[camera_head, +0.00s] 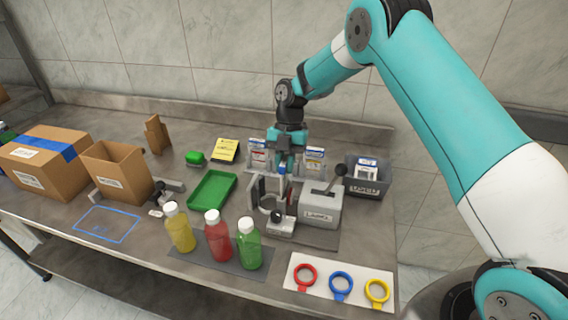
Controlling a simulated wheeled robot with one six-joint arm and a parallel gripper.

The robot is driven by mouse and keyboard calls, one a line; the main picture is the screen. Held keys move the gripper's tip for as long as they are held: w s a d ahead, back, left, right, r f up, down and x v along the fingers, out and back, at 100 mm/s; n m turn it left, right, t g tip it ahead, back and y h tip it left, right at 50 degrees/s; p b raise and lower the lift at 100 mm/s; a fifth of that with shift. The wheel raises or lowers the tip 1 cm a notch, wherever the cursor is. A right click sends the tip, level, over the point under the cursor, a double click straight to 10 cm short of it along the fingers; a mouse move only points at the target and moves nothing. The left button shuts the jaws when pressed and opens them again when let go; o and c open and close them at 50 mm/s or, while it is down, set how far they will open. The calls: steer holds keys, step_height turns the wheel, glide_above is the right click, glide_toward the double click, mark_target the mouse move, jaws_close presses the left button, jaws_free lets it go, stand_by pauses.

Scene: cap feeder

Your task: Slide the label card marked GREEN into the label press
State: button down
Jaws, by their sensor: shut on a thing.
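My gripper (283,166) points down in the middle of the bench, between two upright label holders. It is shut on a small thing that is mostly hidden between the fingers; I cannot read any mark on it. White label cards with coloured bands stand in the left holder (258,153) and the right holder (314,160). I cannot read GREEN on any of them. The label press (320,212) is a grey box with a black-knobbed lever, in front and to the right of my gripper.
A clamp-like fixture (255,196) stands left of the press. Yellow, red and green bottles (249,250) stand in front on a dark mat. A dark bin (376,186) is at right. A green tray (212,190) and cardboard boxes (117,178) are at left. Coloured rings (341,284) lie in front.

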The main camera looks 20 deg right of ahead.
mark_target(285, 186)
steer(key=shift+f+b, duration=1.6)
steer(key=shift+f, duration=0.3)
steer(key=shift+f+b, duration=0.9)
steer(key=c, duration=1)
jaws_free()
steer(key=c, duration=0.3)
steer(key=shift+r, duration=0.15)
steer(key=shift+c, duration=0.2)
steer(key=shift+r+p, duration=2.8)
steer(key=shift+r, duration=2.6)
